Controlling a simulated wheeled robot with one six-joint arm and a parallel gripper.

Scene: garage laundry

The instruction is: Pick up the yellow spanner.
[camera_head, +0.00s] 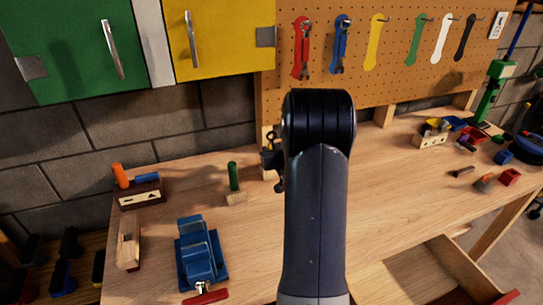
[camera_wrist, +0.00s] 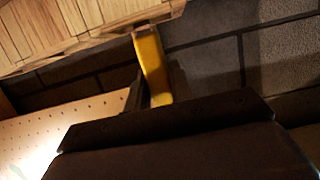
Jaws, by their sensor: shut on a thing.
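The yellow spanner (camera_wrist: 152,62) shows in the wrist view as a yellow bar, with its lower part between dark finger parts. My gripper (camera_wrist: 148,98) is shut on it, and the dark gripper body hides its lower end. The spanner's upper end lies near the wooden bench edge in that picture; I cannot tell whether they touch. In the head view my arm hides the spanner and most of the gripper. A flat yellow spanner shape (camera_head: 374,42) shows on the pegboard, with a small peg at its top.
A red spanner (camera_head: 301,48) and a blue spanner (camera_head: 341,45) hang on the pegboard (camera_head: 395,75). On the workbench (camera_head: 370,215) stand a blue vise (camera_head: 200,255), a green-handled tool (camera_head: 234,180) and a wooden plane (camera_head: 128,243). A drawer (camera_head: 455,270) is open at front right.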

